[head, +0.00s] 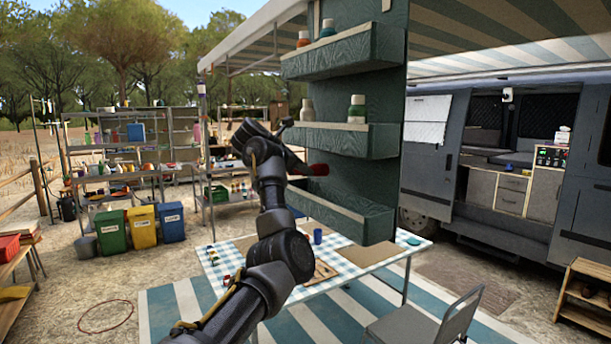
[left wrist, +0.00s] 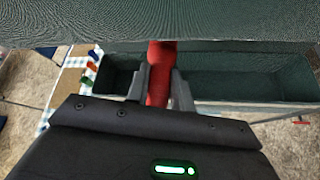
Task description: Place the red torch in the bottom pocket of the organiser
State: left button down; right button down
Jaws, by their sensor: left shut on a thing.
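The green organiser (head: 375,90) hangs upright with three stacked pockets. Its bottom pocket (head: 345,212) looks empty where I can see into it. My left gripper (head: 300,164) is shut on the red torch (head: 318,170) and holds it above the bottom pocket, below the middle one. In the left wrist view the torch (left wrist: 159,75) sits upright in the picture between the two fingers (left wrist: 158,90), with the open bottom pocket (left wrist: 245,75) behind it. The torch's far end is hidden there by a dark green surface. My right gripper is out of view.
The middle pocket (head: 340,138) holds two bottles and overhangs the torch closely. The top pocket (head: 340,50) also holds bottles. A table with a checked cloth (head: 225,262) stands below, with a blue cup (head: 317,236). A grey chair (head: 430,320) is at front right.

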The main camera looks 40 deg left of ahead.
pick_arm(q)
jog(key=shift+w+d+r+p, duration=0.15)
jog(key=shift+w+p, duration=0.25)
jog(key=shift+w, duration=0.15)
notch_tip(320, 180, down, 3)
jog(key=shift+r+p, duration=0.1)
jog(key=shift+p, duration=0.4)
jog(key=shift+f, duration=0.55)
jog(key=shift+s, duration=0.1)
jog(key=shift+f, duration=0.55)
jog(key=c, duration=1.2)
grip_release()
jog(key=shift+r, duration=0.1)
